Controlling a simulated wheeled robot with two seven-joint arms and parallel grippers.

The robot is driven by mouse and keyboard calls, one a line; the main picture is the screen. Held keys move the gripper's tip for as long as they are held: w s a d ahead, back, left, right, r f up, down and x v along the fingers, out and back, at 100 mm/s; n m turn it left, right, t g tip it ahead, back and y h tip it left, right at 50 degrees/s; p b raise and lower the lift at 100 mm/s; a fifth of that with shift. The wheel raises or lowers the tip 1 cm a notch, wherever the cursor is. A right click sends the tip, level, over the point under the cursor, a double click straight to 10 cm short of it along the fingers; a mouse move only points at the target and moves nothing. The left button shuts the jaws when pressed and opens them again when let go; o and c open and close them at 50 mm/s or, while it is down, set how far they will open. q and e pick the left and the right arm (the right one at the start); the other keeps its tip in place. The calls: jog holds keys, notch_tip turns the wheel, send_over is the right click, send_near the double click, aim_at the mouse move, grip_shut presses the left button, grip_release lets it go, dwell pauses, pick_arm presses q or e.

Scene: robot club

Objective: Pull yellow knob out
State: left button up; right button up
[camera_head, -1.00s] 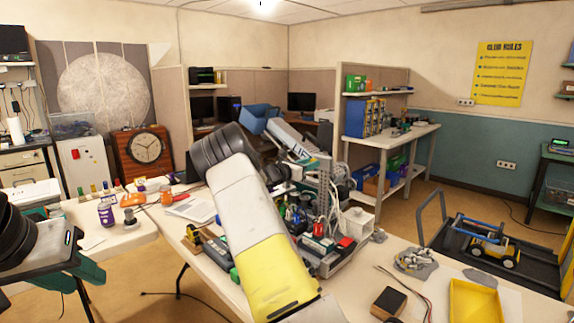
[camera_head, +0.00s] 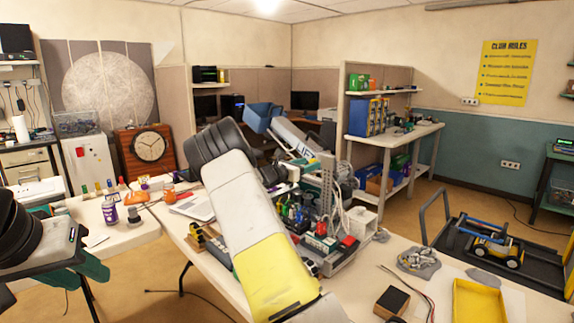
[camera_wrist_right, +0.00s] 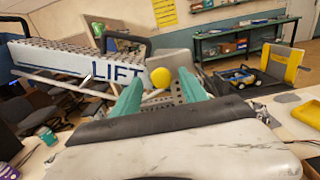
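The round yellow knob (camera_wrist_right: 160,77) shows in the right wrist view, in front of a grey panel of the machine. My right gripper (camera_wrist_right: 160,80) has its teal fingers spread, one on each side of the knob in the picture. I cannot tell whether either finger touches it. In the head view my right forearm and dark wrist hide the knob and the right fingers. My left gripper (camera_head: 78,248) is at the lower left of the head view, far from the machine. Its teal finger shows, but its opening is not clear.
The machine (camera_head: 300,225) with its ramp marked LIFT (camera_wrist_right: 80,62) stands on the white table. A yellow tray (camera_head: 478,300), a dark box (camera_head: 391,301) and cables lie at front right. A purple-labelled bottle (camera_head: 110,212) stands on the left table.

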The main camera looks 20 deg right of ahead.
jog(key=shift+d, duration=0.1)
jog(key=v, duration=0.7)
jog(key=shift+a, duration=0.4)
jog(key=shift+s, duration=0.15)
